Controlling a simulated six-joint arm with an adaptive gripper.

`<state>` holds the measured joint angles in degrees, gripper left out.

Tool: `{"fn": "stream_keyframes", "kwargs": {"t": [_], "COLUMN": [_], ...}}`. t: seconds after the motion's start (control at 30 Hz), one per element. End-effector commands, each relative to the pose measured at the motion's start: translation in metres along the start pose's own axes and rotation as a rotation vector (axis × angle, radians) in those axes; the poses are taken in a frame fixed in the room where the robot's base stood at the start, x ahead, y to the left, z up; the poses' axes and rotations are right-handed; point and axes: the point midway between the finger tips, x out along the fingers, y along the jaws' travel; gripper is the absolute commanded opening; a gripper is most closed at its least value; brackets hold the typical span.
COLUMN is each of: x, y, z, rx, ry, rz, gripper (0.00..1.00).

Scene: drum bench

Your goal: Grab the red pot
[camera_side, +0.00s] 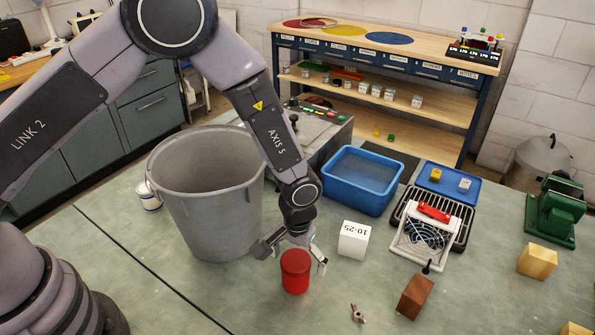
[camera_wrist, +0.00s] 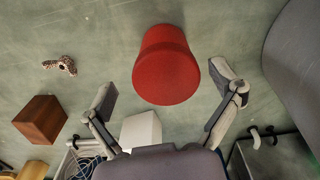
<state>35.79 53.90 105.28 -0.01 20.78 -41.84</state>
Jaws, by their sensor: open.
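The red pot (camera_side: 295,272) stands upright on the grey-green bench top in the side view. It also shows large near the top middle of the wrist view (camera_wrist: 166,72). My gripper (camera_side: 293,254) is open and empty, just above and around the pot's upper part in the side view. In the wrist view my two fingers (camera_wrist: 164,92) are spread on either side of the pot's near edge, with gaps showing on both sides. I see no contact between the fingers and the pot.
A large grey bucket (camera_side: 209,200) stands close on the left. A white cube (camera_side: 354,240) marked 10-25 is at the right of my gripper.

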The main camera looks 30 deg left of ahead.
Motion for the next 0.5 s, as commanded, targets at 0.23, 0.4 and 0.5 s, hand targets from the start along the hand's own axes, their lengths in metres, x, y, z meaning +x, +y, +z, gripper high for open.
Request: {"fn": "stream_keyframes", "kwargs": {"t": [0.23,0.4,0.5], "x": [0.037,0.049,0.049], "y": [-0.005,-0.005,-0.005], "z": [0.000,-0.001,-0.001], "rx": [0.000,0.000,0.000], "ry": [-0.002,0.000,0.000], "rz": [-0.002,0.000,0.000], "gripper": [0.91,0.91,0.91]}}
